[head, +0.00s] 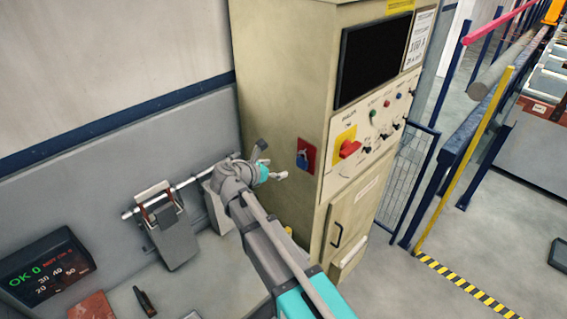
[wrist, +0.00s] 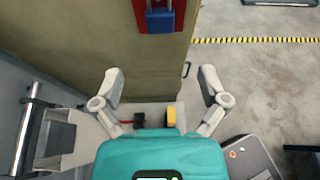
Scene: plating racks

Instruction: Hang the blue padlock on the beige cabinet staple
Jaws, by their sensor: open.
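The blue padlock (head: 302,161) is at a red plate (head: 309,148) on the side of the beige cabinet (head: 283,85). In the wrist view the padlock (wrist: 160,20) hangs upright against the red plate (wrist: 180,10), its body below the shackle. The staple itself is too small to make out. My gripper (head: 273,163) is open and empty, to the left of the padlock in the head view. In the wrist view the padlock lies beyond the gap between my fingers (wrist: 162,78), apart from both.
A metal rail (head: 187,183) with a clamped grey holder (head: 172,238) runs along the wall at left. A display (head: 47,268) and small items lie on the bench. The cabinet front has a red switch (head: 349,148). Open floor (head: 400,295) lies to the right.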

